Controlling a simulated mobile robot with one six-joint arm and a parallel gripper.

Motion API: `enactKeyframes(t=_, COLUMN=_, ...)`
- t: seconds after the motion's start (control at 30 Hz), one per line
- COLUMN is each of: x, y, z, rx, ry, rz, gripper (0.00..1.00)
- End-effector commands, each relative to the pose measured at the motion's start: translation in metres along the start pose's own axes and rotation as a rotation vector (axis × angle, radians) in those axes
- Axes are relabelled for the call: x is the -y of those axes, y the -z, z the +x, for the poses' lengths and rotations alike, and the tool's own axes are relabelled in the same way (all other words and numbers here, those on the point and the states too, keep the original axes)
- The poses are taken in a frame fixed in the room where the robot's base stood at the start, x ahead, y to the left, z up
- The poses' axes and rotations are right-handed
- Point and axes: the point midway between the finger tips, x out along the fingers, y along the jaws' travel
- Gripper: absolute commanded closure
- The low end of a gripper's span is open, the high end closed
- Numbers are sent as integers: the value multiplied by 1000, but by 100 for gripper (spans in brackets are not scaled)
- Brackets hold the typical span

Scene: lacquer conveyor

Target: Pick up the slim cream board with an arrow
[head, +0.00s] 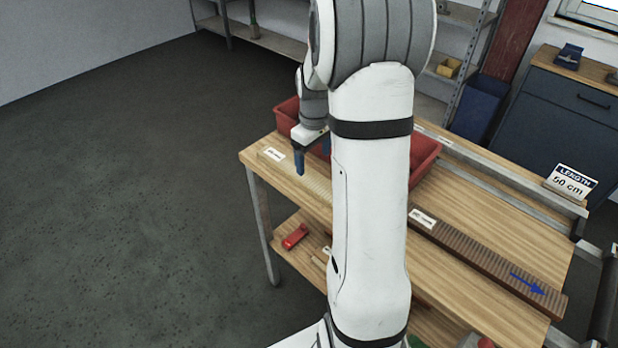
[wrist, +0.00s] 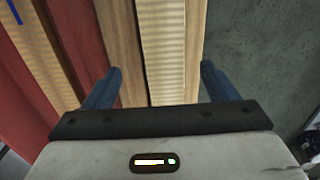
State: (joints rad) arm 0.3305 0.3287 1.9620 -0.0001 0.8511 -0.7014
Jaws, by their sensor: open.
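A pale cream ridged board (head: 313,181) with a white label lies along the bench's near left edge. It also shows in the wrist view (wrist: 177,50), running between my fingers. No arrow shows on its visible part; my arm hides the rest in the head view. My gripper (head: 301,166) is over this board, open and empty; in the wrist view my gripper (wrist: 160,84) has a blue finger on each side of it. Another cream strip (wrist: 32,72) with a blue stroke at its top shows at the left of the wrist view, between red surfaces.
A dark brown ridged board (head: 480,255) with a blue arrow and label lies on the bench's right. Red bins (head: 427,158) stand behind my arm. A "LENGTH 50 cm" sign (head: 571,182) stands at the back right. Open floor (head: 120,190) lies left.

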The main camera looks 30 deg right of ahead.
Motion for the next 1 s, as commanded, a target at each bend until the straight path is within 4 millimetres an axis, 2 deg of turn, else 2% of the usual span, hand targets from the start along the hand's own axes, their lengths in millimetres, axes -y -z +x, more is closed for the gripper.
enactKeyframes(t=0.5, x=6, y=-6, z=65, rx=1, ry=1, rz=3, gripper=20)
enactKeyframes(t=0.77, x=6, y=-6, z=68, rx=0, ry=0, rz=4, gripper=20)
enactKeyframes(t=1.0, x=6, y=-6, z=68, rx=0, ry=0, rz=4, gripper=38)
